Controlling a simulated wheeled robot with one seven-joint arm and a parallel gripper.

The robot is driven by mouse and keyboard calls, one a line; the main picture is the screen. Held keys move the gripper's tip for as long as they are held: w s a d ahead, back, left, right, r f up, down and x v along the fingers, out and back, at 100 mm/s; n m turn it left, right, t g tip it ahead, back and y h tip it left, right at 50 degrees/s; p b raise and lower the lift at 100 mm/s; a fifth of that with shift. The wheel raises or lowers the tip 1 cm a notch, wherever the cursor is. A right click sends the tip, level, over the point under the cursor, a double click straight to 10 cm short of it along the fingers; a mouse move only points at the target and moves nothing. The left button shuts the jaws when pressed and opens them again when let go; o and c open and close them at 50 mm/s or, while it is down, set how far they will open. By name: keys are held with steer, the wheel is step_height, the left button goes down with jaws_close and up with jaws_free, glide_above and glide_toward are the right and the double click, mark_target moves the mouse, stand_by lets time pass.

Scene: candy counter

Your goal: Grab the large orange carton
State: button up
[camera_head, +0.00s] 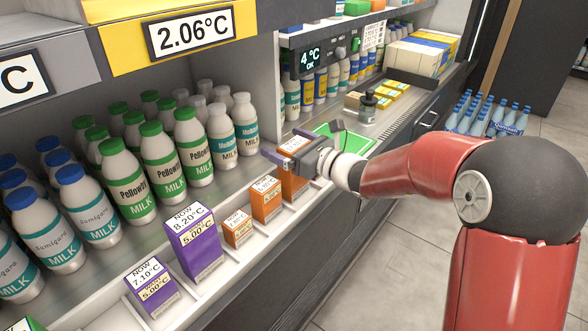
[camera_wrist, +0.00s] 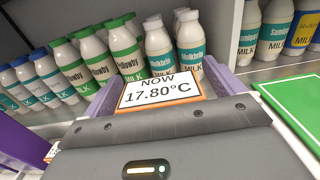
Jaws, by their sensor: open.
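The large orange carton (camera_head: 292,187) stands upright on the front ledge of the cooler, the farthest of the row of cartons. My gripper (camera_head: 284,147) is at its top, with its purple fingers spread and covering part of its upper end. In the wrist view, the carton's white top label (camera_wrist: 160,91) reads NOW 17.80°C and lies between the two open purple fingers (camera_wrist: 160,84). The carton's lower body is hidden there by my gripper's housing. I cannot tell whether the fingers touch its sides.
A medium orange carton (camera_head: 266,200), a small orange carton (camera_head: 238,229) and purple cartons (camera_head: 194,242) stand nearer in divided slots. Milk bottles (camera_head: 160,158) fill the shelf behind. A green tray (camera_head: 345,137) lies right beyond my gripper.

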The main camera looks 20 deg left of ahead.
steer(key=c, duration=1.9)
steer(key=shift+r, duration=0.1)
